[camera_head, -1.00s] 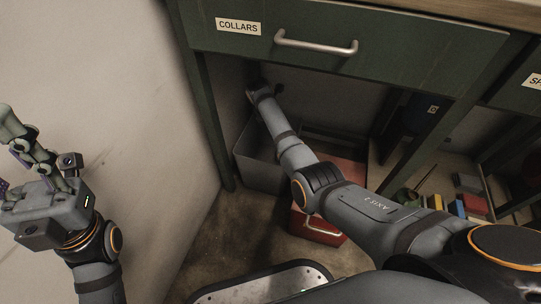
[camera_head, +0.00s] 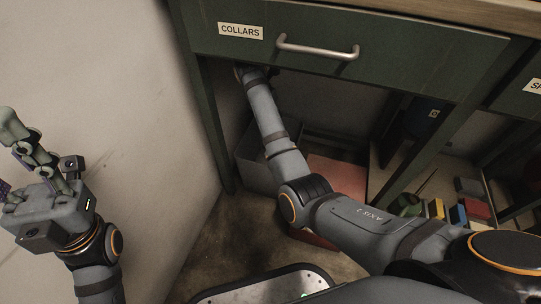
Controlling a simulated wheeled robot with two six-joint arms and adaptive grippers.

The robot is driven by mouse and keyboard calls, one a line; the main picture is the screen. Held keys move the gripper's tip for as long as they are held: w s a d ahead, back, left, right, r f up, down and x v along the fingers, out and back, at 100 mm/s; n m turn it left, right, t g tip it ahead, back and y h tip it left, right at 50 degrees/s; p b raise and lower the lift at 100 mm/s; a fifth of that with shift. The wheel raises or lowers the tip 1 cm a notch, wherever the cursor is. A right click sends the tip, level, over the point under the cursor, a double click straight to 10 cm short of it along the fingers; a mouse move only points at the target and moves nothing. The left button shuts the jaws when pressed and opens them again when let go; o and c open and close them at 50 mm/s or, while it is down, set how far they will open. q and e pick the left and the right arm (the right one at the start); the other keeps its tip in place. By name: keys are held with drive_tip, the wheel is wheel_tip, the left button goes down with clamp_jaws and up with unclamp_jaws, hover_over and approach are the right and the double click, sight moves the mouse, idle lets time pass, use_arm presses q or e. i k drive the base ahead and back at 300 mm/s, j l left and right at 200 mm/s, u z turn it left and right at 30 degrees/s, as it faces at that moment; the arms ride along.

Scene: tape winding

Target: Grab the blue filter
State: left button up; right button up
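A dark blue object (camera_head: 424,118) with a small pale label stands in the shadow under the counter, right of centre. I cannot tell for sure that it is the blue filter. My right arm (camera_head: 265,115) reaches under the drawer at the left of the bay, and its gripper is hidden behind the drawer's lower edge. It is well to the left of the dark blue object. My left gripper (camera_head: 22,160) is raised at the left edge near the pale wall, away from the cabinet. Its finger spacing is unclear.
A green drawer (camera_head: 400,50) labelled COLLARS overhangs the bay. A grey bin (camera_head: 252,170) and a red case (camera_head: 340,172) sit below my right arm. Several coloured blocks (camera_head: 472,209) lie at the lower right. A green post (camera_head: 212,125) bounds the bay's left side.

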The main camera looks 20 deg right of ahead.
sight(458, 218)
drive_tip(key=k, duration=1)
